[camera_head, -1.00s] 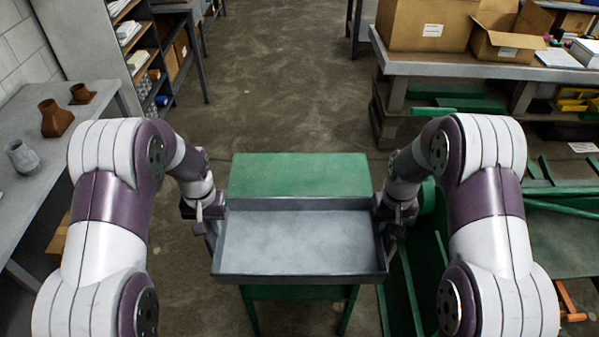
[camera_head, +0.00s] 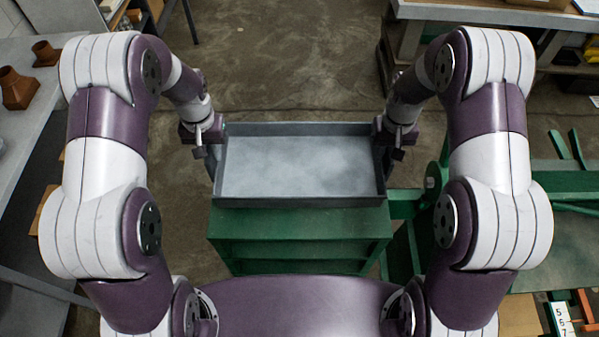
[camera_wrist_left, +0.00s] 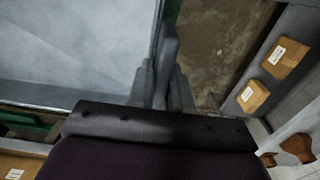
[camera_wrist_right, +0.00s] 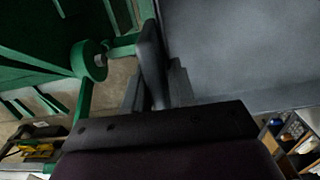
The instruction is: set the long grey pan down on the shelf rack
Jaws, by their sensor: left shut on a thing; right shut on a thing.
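The long grey pan (camera_head: 300,168) is a shallow rectangular tray with low walls, and it looks empty and about level. My left gripper (camera_head: 212,152) is shut on its left end wall. My right gripper (camera_head: 386,152) is shut on its right end wall. The pan also shows in the left wrist view (camera_wrist_left: 75,45) and the right wrist view (camera_wrist_right: 245,45). Below it stands a green shelf rack (camera_head: 300,222) with an open front; the pan hides most of its top. I cannot tell whether the pan touches the rack or hangs just above it.
A grey table (camera_head: 30,125) with brown fittings stands at the left. A workbench (camera_head: 490,14) is at the back right. Green metal frames (camera_head: 405,210) stand just right of the rack. The floor (camera_head: 300,70) behind the pan is clear.

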